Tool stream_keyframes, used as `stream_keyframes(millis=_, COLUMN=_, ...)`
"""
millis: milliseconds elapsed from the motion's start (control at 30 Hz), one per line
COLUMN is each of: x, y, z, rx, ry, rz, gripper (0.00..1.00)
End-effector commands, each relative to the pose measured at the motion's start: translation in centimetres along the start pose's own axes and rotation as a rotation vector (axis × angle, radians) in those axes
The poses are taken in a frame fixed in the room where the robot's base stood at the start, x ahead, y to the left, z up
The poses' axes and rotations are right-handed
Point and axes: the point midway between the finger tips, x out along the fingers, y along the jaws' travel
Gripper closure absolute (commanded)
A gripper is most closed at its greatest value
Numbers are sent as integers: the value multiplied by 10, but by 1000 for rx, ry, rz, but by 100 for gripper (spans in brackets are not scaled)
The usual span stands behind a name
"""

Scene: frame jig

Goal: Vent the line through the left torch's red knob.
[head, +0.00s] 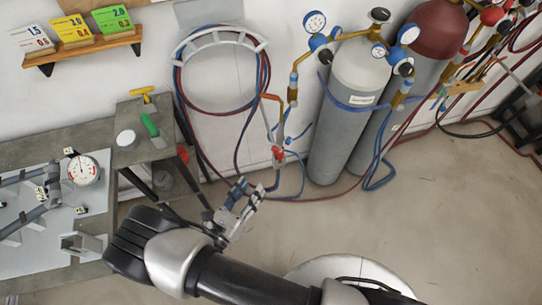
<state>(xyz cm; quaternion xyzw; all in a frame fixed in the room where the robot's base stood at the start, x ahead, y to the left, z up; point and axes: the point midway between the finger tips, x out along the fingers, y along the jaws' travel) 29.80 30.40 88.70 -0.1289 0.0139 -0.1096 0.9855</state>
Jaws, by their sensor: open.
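A torch (269,120) with a copper-coloured tip hangs upright against the wall, below the right side of the hose rack. Its red knob (279,152) is at the lower end, with a small blue part (289,140) close by. My gripper (257,190) is open and empty, below and a little left of the red knob in the picture. It appears apart from the torch. Red and blue hoses pass behind and beside the gripper. How far the knob is turned is too small to tell.
A grey cylinder (345,130) and a dark red cylinder (437,35) with regulators stand right of the torch. Looped hoses (200,75) hang on the wall rack. A workbench (60,140) with a gauge (83,170) is at left. The floor (430,210) at right is clear.

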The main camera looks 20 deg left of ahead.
Motion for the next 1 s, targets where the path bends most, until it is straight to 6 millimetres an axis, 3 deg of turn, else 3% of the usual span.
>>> stream_keyframes(millis=200, x=51, y=-2, z=-1, rx=1, ry=3, rz=-8, gripper=59)
stream_keyframes(millis=500, x=110, y=-2, z=-1, rx=2, ry=2, rz=-7, gripper=59)
stream_keyframes(millis=700, x=131, y=-1, z=0, rx=2, ry=2, rz=-4, gripper=59)
stream_keyframes(millis=1000, x=135, y=-1, z=0, rx=2, ry=1, rz=-1, gripper=59)
